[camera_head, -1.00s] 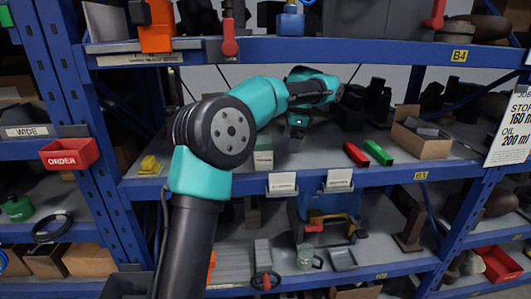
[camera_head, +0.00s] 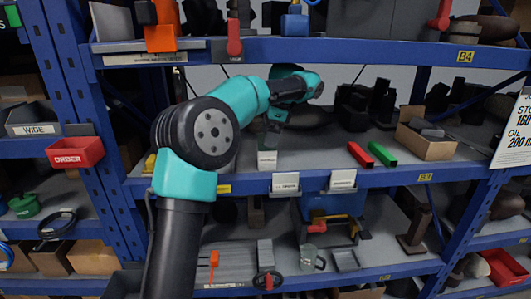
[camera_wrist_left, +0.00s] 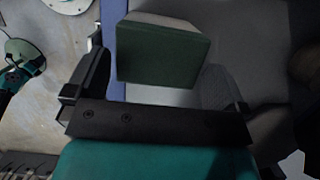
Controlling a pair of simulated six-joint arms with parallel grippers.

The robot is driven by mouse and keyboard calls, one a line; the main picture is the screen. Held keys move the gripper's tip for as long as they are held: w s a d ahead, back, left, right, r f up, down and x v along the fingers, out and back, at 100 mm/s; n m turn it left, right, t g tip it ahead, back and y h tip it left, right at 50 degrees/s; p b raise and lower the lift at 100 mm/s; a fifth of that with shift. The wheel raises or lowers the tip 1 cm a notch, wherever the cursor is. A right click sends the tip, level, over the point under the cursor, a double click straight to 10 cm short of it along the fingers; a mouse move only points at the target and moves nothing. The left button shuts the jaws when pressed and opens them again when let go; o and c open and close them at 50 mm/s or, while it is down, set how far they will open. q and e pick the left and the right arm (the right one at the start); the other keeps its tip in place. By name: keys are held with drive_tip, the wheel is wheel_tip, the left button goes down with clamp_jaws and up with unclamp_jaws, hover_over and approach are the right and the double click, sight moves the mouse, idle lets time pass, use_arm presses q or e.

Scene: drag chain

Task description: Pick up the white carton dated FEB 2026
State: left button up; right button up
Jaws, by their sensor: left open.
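A small white carton (camera_head: 267,159) stands at the front edge of the middle shelf in the head view. No date can be read on it. In the left wrist view, a box with a dark green face and a pale side (camera_wrist_left: 160,52) lies between and just beyond the finger tips; it appears to be this carton. My right gripper is not in view.
A red bar (camera_head: 360,154) and a green bar (camera_head: 382,153) lie to the right on the shelf, beside an open cardboard box (camera_head: 426,142). Two white label cards (camera_head: 286,182) hang on the shelf's front edge. The blue B4 shelf beam (camera_head: 380,51) runs above my arm.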

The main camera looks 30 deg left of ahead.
use_arm(q)
drive_tip(key=shift+x, duration=2.45)
drive_tip(key=shift+c, duration=0.4)
drive_tip(key=c, duration=0.7)
drive_tip(key=shift+r, duration=0.1)
drive_tip(key=shift+r, duration=1.75)
drive_tip(key=s+d, duration=0.2)
drive_tip(key=s, duration=0.2)
drive_tip(key=s+d+r, duration=0.1)
drive_tip(key=s+d, duration=0.2)
drive_tip(key=s, duration=0.2)
drive_tip(key=s+d, duration=0.3)
drive_tip(key=s, duration=0.1)
drive_tip(key=shift+s+d+r, duration=0.2)
drive_tip(key=shift+s, duration=0.1)
